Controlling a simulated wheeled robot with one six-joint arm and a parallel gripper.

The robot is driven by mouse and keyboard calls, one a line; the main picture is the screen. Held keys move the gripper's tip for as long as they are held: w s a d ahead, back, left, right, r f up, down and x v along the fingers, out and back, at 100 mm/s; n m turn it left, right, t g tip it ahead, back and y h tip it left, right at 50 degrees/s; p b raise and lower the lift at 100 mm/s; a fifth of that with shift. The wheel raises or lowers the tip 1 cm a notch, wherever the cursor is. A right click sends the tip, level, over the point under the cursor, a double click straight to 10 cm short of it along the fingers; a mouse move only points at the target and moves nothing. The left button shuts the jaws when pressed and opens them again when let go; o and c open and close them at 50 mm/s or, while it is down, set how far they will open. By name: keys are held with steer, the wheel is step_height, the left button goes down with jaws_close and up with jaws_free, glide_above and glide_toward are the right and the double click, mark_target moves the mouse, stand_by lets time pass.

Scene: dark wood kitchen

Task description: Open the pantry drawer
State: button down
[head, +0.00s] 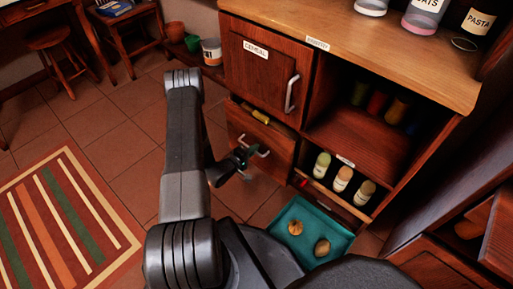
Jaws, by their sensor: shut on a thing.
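The pantry cabinet (350,48) has a wooden top with a small "PANTRY" label (318,44). Below its "CEREAL" door (262,77) is a wooden drawer (270,139) with a pale bar handle (263,153). The drawer front stands a little out from the cabinet, and yellowish items (261,116) show over its top edge. My gripper (243,160) is at this handle, shut on it at its left part. My arm hides some of the drawer's left side, and the fingertips are small in view.
Open shelves on the right hold several bottles (343,178). A teal tray (275,215) with two roundish items lies on the floor below, right of my gripper. Pots (211,50) stand left of the cabinet. Tiled floor and a striped rug (62,215) lie to the left.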

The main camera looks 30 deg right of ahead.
steer(key=f+b+v, duration=0.1)
steer(key=f+v, duration=0.1)
steer(key=v, duration=0.9)
steer(key=a+f+b+v, duration=0.1)
steer(key=f+v, duration=0.1)
steer(key=v, duration=1)
steer(key=shift+s+f, duration=0.15)
steer(key=shift+f, duration=0.25)
steer(key=c, duration=1.5)
jaws_free()
steer(key=shift+c, duration=0.2)
steer(key=p+v, duration=0.3)
steer(key=v, duration=1)
steer(key=shift+s+a, duration=0.2)
steer(key=shift+a, duration=0.15)
steer(key=shift+d, duration=0.15)
